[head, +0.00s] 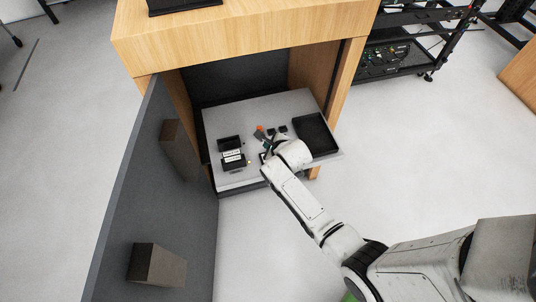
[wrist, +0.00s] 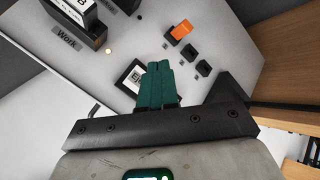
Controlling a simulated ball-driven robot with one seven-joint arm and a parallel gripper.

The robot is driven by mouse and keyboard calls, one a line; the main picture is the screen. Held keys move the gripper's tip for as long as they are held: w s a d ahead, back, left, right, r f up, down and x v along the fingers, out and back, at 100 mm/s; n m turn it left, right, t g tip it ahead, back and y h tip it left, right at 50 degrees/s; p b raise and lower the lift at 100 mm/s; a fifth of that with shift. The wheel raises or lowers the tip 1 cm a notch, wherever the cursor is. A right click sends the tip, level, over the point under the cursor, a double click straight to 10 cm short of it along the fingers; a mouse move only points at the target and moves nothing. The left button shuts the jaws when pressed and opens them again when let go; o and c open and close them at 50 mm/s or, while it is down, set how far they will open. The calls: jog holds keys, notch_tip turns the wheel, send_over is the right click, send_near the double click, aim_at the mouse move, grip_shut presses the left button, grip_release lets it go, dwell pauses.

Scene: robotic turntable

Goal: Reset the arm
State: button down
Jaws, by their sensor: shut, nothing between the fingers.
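My gripper (wrist: 160,84) has teal fingers that are shut together with nothing between them. The fingers are small and partly hidden there.
Black holders (head: 231,155) stand at the tray's left; a black bin (head: 315,134) is at its right. An orange block (wrist: 181,32) sits by small black blocks (wrist: 204,68). The grey cabinet door (head: 150,200) stands open at left. Floor is clear in front.

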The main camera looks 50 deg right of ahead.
dwell(0.8)
jog(key=s+a+r+n+g+y, duration=0.1)
jog(key=s+a+r+n+g, duration=0.1)
jog(key=s+n, duration=0.6)
jog(key=s+a+r+n+g+y, duration=0.1)
jog(key=s+a+r+n+g, duration=0.2)
jog(key=n, duration=0.9)
jog(key=s+a+r+n+g+y, duration=0.1)
jog(key=s+a+r+n, duration=0.5)
jog(key=s, duration=0.8)
jog(key=a+n+g, duration=0.1)
jog(key=a+n, duration=0.2)
jog(key=n, duration=0.2)
jog(key=shift+s+a, duration=0.25)
